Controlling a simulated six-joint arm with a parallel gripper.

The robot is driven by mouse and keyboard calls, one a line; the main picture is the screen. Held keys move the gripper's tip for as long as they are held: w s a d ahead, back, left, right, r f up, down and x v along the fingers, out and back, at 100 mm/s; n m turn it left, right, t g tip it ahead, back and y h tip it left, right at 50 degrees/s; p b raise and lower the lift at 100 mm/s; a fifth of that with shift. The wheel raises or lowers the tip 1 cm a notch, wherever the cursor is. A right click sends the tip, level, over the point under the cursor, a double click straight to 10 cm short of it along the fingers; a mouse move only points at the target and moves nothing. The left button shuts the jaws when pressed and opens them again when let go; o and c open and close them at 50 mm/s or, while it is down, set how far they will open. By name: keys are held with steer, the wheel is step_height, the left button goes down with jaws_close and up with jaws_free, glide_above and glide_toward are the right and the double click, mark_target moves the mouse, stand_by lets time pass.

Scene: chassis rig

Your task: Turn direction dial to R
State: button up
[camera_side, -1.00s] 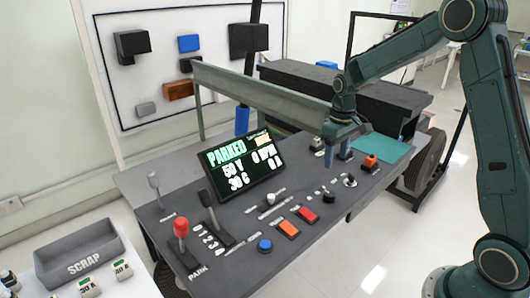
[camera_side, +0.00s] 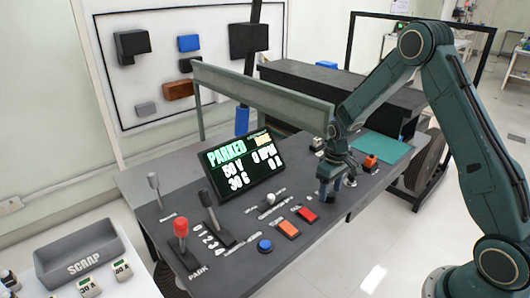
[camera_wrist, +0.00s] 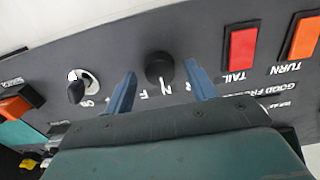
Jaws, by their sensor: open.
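The direction dial (camera_wrist: 160,68) is a round black knob on the dark panel in the wrist view. Upside-down letters F and N show beside it, with another letter partly covered by the right finger. My gripper (camera_wrist: 160,70) is open, with one blue finger on each side of the knob and a gap on both sides. In the side view my gripper (camera_side: 336,190) is low over the right part of the panel and hides most of the dial.
A key-like switch (camera_wrist: 80,86) and an orange button (camera_wrist: 15,104) are left of the dial in the wrist view. A red TAIL switch (camera_wrist: 239,50) and an orange TURN switch (camera_wrist: 304,38) are to its right. The display (camera_side: 243,163) reads PARKED.

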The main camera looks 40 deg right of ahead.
steer(key=shift+f, duration=0.35)
steer(key=c, duration=1)
steer(key=shift+n, duration=0.3)
steer(key=n, duration=0.8)
steer(key=shift+n, duration=0.3)
